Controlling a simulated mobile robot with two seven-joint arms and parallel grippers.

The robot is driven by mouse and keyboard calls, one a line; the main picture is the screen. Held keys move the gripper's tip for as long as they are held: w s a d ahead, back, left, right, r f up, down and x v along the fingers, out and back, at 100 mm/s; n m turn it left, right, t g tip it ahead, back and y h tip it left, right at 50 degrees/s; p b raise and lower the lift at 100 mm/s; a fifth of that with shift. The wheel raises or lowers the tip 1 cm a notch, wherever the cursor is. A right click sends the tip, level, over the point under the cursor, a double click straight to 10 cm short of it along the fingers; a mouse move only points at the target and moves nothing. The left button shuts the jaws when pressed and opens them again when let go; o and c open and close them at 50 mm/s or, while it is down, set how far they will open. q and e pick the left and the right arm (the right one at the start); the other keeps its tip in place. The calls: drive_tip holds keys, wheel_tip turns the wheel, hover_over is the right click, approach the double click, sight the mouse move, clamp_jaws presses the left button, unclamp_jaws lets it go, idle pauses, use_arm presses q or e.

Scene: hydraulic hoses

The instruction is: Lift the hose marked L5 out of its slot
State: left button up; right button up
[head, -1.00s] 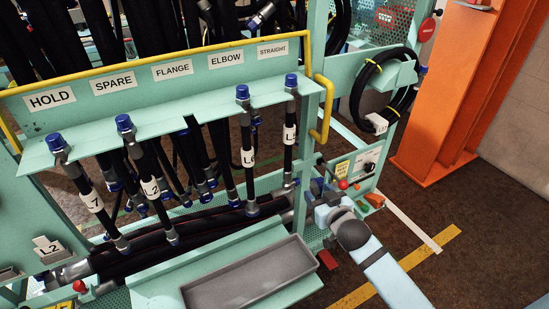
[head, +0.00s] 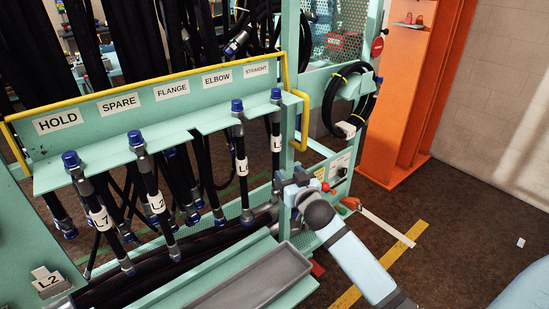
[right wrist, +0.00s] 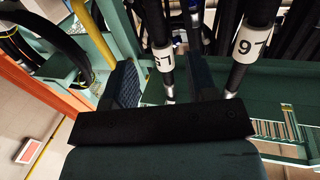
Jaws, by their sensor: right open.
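The hose marked L5 (head: 276,125) hangs upright in the slot under the STRAIGHT sign, its blue cap above the shelf. Its white label is turned and only partly readable in the head view. In the right wrist view the L5 hose (right wrist: 161,32) appears upside down, between the open fingers. My right gripper (head: 283,184) is at the hose's lower part, below the label. In the right wrist view its fingers (right wrist: 165,82) are apart, and I cannot tell whether either touches the hose. My left gripper is not in view.
The hose marked L6 (head: 240,160) hangs close by at ELBOW; L2 (head: 154,200) and L7 (head: 100,215) hang further left. A yellow handle (head: 303,120) and green post stand just right of L5. A grey tray (head: 250,282) lies below. A coiled hose (head: 345,105) hangs right.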

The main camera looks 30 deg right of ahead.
sight(277, 158)
drive_tip(key=w, duration=0.3)
drive_tip(key=w+d, duration=0.1)
drive_tip(key=w, duration=0.2)
drive_tip(key=shift+w+d, duration=0.15)
drive_tip(key=shift+w, duration=0.1)
drive_tip(key=w, duration=0.2)
drive_tip(key=w+d+p, duration=0.1)
drive_tip(key=w, duration=0.2)
drive_tip(key=shift+w+r, duration=0.1)
drive_tip(key=shift+d, duration=0.1)
clamp_jaws()
